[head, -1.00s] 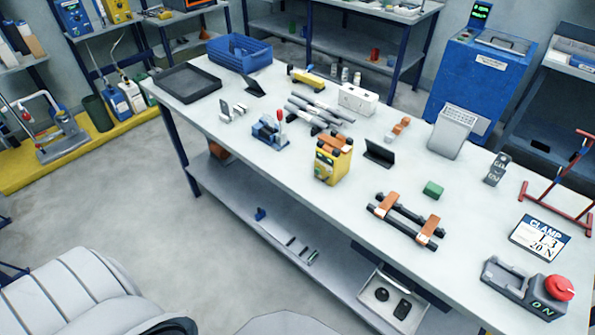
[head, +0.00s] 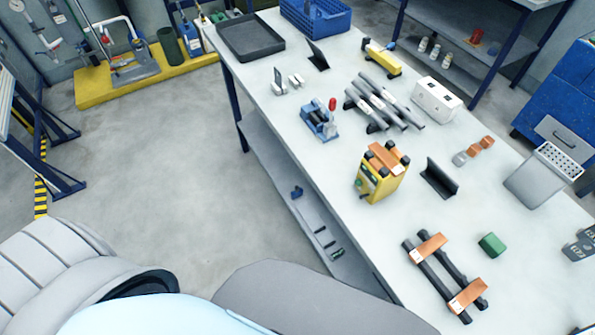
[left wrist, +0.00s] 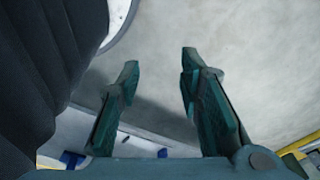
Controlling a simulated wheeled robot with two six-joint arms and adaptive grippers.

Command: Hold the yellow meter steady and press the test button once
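The yellow meter (head: 380,172) stands upright on the white workbench in the head view. It has black corner caps, an orange-brown top piece and a small green spot on its front, too small to identify as the test button. My left gripper (left wrist: 158,85) shows only in the left wrist view. Its two dark green fingers are spread apart with nothing between them, over grey floor. The meter does not show in that view. My right gripper is in neither view.
On the workbench (head: 330,190), a blue clamp fixture (head: 318,122) with a red-knobbed lever stands left of the meter. A black angled stand (head: 440,178) is to its right. Grey bars (head: 385,103) lie behind. A copper-and-black rack (head: 445,275) and a green block (head: 492,245) sit nearer.

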